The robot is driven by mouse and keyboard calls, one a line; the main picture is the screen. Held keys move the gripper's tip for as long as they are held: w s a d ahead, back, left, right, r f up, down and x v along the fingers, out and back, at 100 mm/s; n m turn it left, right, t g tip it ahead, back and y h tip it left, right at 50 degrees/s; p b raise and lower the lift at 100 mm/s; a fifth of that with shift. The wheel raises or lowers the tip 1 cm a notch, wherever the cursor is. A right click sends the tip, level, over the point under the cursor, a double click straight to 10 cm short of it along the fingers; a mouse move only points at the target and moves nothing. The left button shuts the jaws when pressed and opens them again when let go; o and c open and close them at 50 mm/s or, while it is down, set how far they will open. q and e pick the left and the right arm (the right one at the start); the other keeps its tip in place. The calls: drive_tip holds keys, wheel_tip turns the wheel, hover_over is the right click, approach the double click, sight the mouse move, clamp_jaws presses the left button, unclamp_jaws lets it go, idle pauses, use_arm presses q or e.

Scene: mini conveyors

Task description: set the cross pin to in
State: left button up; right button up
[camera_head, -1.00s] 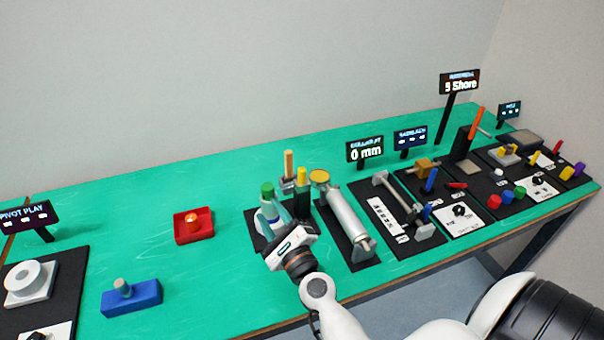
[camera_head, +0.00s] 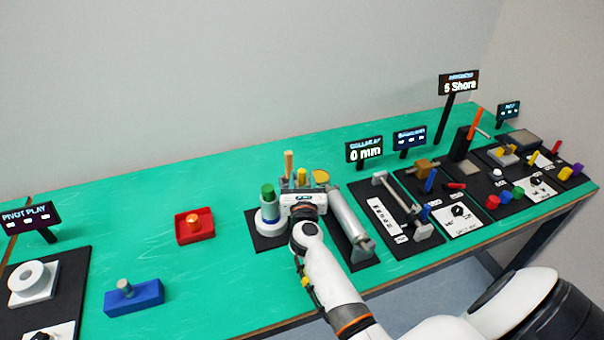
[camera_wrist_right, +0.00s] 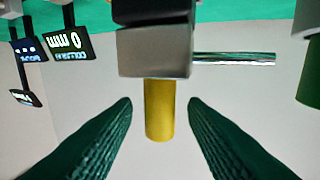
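A yellow cylinder (camera_wrist_right: 159,122), probably the handle of the cross pin, points out of a grey block (camera_wrist_right: 155,52) in the right wrist view. A shiny rod (camera_wrist_right: 235,58) sticks out to the right of that block. In the head view the yellow piece (camera_head: 302,175) shows just behind my right gripper (camera_head: 302,192). In the wrist view my right gripper (camera_wrist_right: 160,104) is open, with one dark green finger on each side of the yellow cylinder and a gap on both sides. My left gripper is not in view.
A green-topped post (camera_head: 268,193) stands just left of my right gripper, and a wooden post (camera_head: 288,163) behind it. A grey cylinder (camera_head: 349,213) lies close on the right. A red tray (camera_head: 188,237) and blue block (camera_head: 146,299) are further left, with free green table between.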

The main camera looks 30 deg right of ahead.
drive_tip(key=shift+x, duration=0.95)
clamp_jaws()
drive_tip(key=a, duration=0.3)
drive_tip(key=shift+w+a+b, duration=0.15)
drive_tip(key=shift+w+b, duration=0.2)
drive_tip(key=shift+b, duration=0.05)
drive_tip(key=shift+c, duration=1.5)
unclamp_jaws()
drive_tip(key=o, duration=0.3)
drive_tip(key=shift+a, duration=0.1)
